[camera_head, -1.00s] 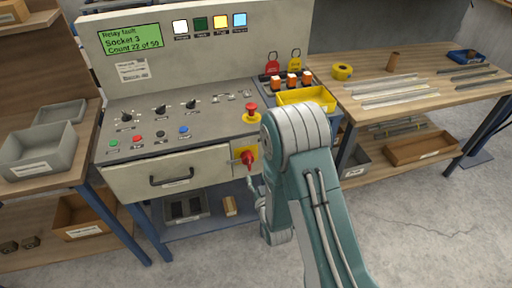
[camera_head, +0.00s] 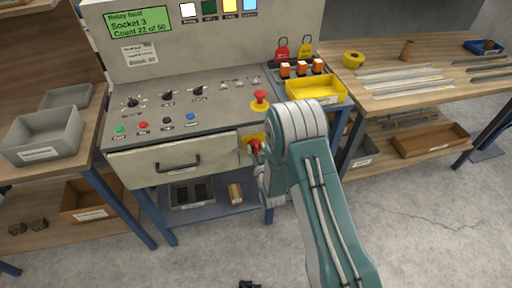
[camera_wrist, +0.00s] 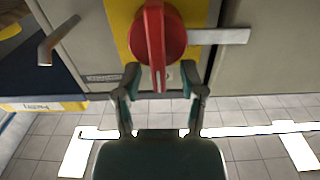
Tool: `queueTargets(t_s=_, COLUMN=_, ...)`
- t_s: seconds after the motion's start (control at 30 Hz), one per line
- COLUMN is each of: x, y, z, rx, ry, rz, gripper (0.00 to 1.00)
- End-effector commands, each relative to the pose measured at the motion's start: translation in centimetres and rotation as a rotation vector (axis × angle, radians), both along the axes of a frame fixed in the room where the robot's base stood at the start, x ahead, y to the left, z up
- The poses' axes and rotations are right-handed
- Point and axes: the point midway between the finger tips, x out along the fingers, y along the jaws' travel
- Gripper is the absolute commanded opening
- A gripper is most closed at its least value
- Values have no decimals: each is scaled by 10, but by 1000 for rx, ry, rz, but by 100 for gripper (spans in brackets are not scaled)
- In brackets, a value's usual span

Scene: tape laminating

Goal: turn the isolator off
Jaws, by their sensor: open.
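The isolator is a red rotary handle on a yellow plate, on the front of the grey control bench. In the head view the red handle (camera_head: 255,147) shows just left of my arm, partly hidden. In the wrist view the red handle (camera_wrist: 153,35) is at the top centre, its raised grip running up and down over the yellow plate (camera_wrist: 196,14). My gripper (camera_wrist: 161,78) is open, its two fingers on either side of the handle's lower end. I cannot tell whether they touch it. In the head view my gripper is mostly hidden by my arm.
A red emergency stop button (camera_head: 260,97) stands on the bench top above the isolator. A drawer with a black handle (camera_head: 178,166) is to its left. A metal bar (camera_wrist: 221,36) sticks out right of the handle. A yellow tray (camera_head: 317,92) lies at the bench's right end.

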Motion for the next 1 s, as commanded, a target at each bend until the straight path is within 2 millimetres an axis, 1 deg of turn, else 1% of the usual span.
queueTargets(t_s=0.1, x=5, y=2, z=0, rx=0, ry=-1, rz=2, gripper=50)
queueTargets(t_s=0.3, x=5, y=2, z=0, rx=0, ry=-1, rz=1, gripper=50)
queueTargets(t_s=0.33, x=5, y=2, z=0, rx=0, ry=-1, rz=1, gripper=41)
queueTargets(t_s=0.37, x=5, y=2, z=0, rx=0, ry=-1, rz=1, gripper=28)
queueTargets(t_s=0.4, x=5, y=2, z=0, rx=0, ry=-1, rz=2, gripper=10)
queueTargets(t_s=0.43, x=5, y=2, z=0, rx=0, ry=0, rz=2, gripper=0)
queueTargets(t_s=0.83, x=4, y=2, z=-5, rx=-7, ry=10, rz=2, gripper=0)
queueTargets(t_s=1.0, x=11, y=2, z=-5, rx=-40, ry=2, rz=2, gripper=0)
